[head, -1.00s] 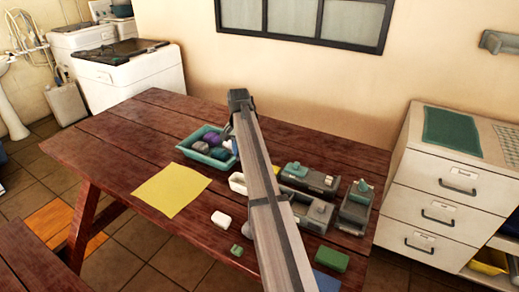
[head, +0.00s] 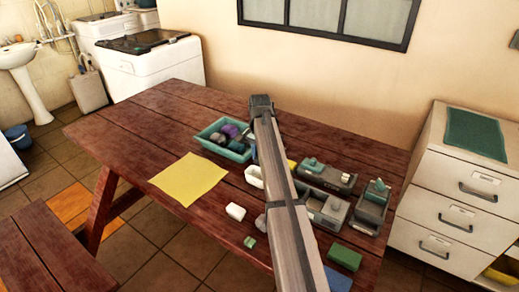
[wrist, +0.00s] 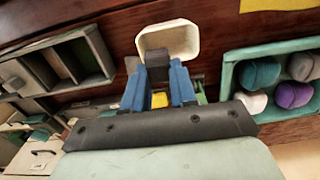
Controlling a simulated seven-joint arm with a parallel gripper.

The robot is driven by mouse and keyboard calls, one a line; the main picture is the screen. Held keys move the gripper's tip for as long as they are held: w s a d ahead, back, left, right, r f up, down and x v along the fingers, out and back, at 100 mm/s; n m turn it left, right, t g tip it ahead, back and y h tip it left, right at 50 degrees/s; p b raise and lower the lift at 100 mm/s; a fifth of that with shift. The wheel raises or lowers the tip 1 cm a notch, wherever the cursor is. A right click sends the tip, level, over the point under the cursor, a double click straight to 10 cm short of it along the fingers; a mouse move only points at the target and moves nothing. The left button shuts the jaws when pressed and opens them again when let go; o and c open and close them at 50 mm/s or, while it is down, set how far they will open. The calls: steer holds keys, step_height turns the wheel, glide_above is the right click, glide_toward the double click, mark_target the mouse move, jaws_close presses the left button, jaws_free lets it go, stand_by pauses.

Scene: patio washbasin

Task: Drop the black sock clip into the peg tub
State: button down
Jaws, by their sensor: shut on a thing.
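My gripper (wrist: 158,72) shows in the wrist view with its two blue fingers shut on a dark block-like piece, the black sock clip (wrist: 153,60). The clip sticks out past the fingertips and overlaps the near part of a cream-white open tub, the peg tub (wrist: 168,28). I cannot tell the height of the clip over the tub. In the head view the peg tub (head: 254,177) stands on the table, just left of my arm. My arm hides the fingers and the clip there.
A teal tray (head: 211,139) of rolled socks stands beside the tub. Grey compartment boxes (head: 325,180) stand right of my arm. A yellow sheet (head: 188,179), a white block (head: 235,211) and a green block (head: 344,258) lie on the wooden table (head: 120,150). The table's left part is clear.

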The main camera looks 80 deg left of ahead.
steer(key=shift+f, duration=1)
steer(key=c, duration=0.8)
jaws_free()
step_height(320, 180, up, 14)
steer(key=shift+f, duration=0.1)
